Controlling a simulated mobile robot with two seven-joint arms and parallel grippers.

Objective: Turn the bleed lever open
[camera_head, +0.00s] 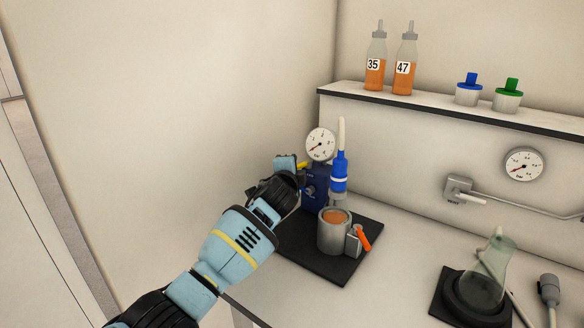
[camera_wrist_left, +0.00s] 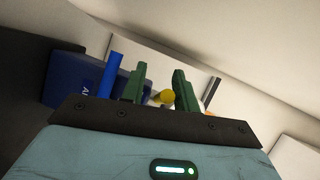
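A blue block (camera_head: 316,187) with a round gauge (camera_head: 320,144) stands on a black mat against the wall. A yellow lever-like part (camera_head: 302,165) shows at its upper left, partly hidden by my left gripper (camera_head: 288,163). In the left wrist view, the two green fingers of my left gripper (camera_wrist_left: 160,88) are apart, with a round yellow end (camera_wrist_left: 166,97) between them, closer to the right finger. Contact cannot be told. The blue block (camera_wrist_left: 78,82) and a blue rod (camera_wrist_left: 109,75) show to the left of the fingers. My right gripper is not in view.
A metal cup (camera_head: 328,237) of orange liquid with an orange-handled part (camera_head: 363,237) stands on the black mat (camera_head: 372,232). A blue and white nozzle (camera_head: 339,170) is above it. Bottles 35 (camera_head: 375,72) and 47 (camera_head: 404,73) stand on the shelf (camera_head: 440,110). A flask (camera_head: 487,280) is at right.

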